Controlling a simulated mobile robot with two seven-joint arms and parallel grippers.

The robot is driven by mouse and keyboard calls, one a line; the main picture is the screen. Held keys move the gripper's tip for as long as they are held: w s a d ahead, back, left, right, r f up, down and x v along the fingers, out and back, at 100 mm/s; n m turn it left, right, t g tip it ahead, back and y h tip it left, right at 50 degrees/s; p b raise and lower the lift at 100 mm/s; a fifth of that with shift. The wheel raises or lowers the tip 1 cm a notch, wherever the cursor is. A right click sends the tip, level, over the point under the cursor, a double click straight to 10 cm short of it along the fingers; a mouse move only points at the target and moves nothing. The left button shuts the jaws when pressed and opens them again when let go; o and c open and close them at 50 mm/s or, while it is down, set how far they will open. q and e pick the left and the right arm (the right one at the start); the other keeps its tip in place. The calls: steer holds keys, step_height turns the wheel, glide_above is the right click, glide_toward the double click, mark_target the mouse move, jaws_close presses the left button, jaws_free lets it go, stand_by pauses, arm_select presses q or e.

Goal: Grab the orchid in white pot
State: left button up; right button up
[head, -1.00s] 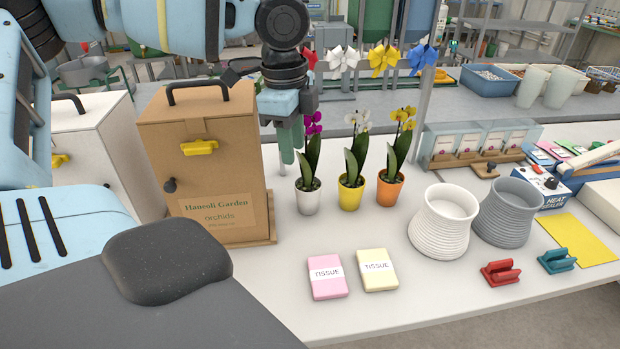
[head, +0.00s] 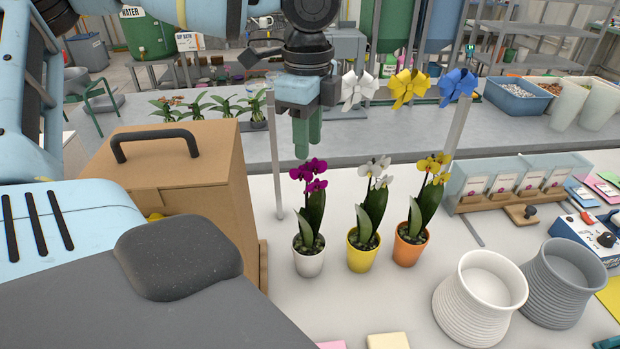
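The orchid in the white pot (head: 309,262) stands upright on the white table, with magenta flowers (head: 309,173) and dark green leaves. It is the leftmost of three potted orchids. My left gripper (head: 307,145) points down with green fingers just above and behind the magenta flowers in the picture. It holds nothing that I can see, and the fingers overlap so much that their gap cannot be judged. Beside the white pot stand an orchid in a yellow pot (head: 362,255) and one in an orange pot (head: 410,247). My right gripper is not in view.
A brown cardboard orchid box (head: 185,172) with a black handle stands left of the pots. A white ribbed planter (head: 478,303) and a grey one (head: 563,290) are at right. A thin grey post (head: 276,160) rises behind the white pot.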

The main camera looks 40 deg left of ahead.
mark_target(307, 172)
arm_select(q)
steer(key=shift+a+f+p, duration=0.2)
steer(key=shift+f+p, duration=0.15)
steer(key=shift+f, duration=3.5)
jaws_close()
